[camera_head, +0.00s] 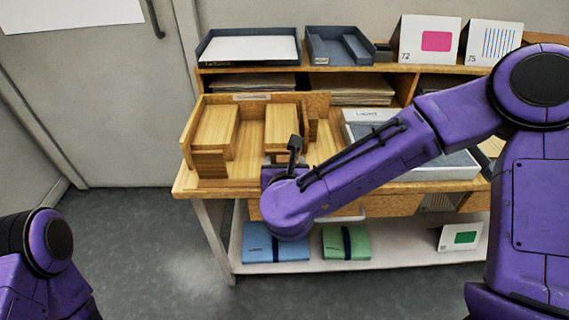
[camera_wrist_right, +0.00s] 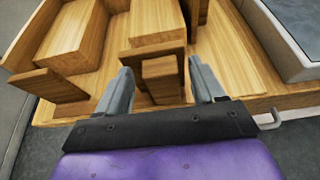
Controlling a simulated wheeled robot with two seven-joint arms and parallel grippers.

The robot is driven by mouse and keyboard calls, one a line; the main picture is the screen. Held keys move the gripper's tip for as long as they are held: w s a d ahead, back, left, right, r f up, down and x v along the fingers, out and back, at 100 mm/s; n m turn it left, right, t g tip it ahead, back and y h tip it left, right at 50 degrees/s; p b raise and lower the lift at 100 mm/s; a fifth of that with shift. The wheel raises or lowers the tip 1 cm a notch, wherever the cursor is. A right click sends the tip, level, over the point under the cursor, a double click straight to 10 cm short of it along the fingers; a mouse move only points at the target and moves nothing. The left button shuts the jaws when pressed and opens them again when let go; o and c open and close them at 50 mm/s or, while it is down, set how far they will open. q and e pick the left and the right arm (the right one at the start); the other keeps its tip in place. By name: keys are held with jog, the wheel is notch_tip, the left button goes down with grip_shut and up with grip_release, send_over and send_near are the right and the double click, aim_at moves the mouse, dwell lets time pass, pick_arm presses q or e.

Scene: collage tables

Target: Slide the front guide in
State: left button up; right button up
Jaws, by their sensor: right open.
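A wooden jig (camera_head: 186,158) with raised walls and wooden blocks stands on the front left of the table; it also fills the top of the right wrist view (camera_wrist_right: 90,88). A small wooden piece (camera_wrist_right: 162,70), which looks like the front guide, sits at the jig's front below a larger block (camera_wrist_right: 155,22). My right gripper (camera_wrist_right: 161,72) is open, one finger on each side of this piece, with gaps visible; contact is unclear. In the head view my right arm hides most of that gripper (camera_head: 290,160). My left gripper is out of view.
A grey-white tray (camera_head: 462,170) stands right of the jig, close to my right arm. Dark trays (camera_head: 247,48) and number cards (camera_head: 430,40) stand on the shelf behind. Blue (camera_head: 275,245) and green (camera_head: 345,242) bundles lie on the lower shelf. Floor at left is clear.

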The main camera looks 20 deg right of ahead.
aim_at(285, 152)
grip_shut()
jog(key=w, duration=0.2)
jog(key=w+d, duration=0.1)
jog(key=w, duration=0.1)
jog(key=shift+w+d+b, duration=0.15)
jog(key=shift+w+b, duration=0.1)
jog(key=shift+b, duration=0.05)
jog(key=shift+r, duration=0.15)
jog(key=shift+c, duration=1.5)
grip_release()
jog(key=o, duration=0.3)
jog(key=shift+w, duration=0.1)
jog(key=shift+d, duration=0.1)
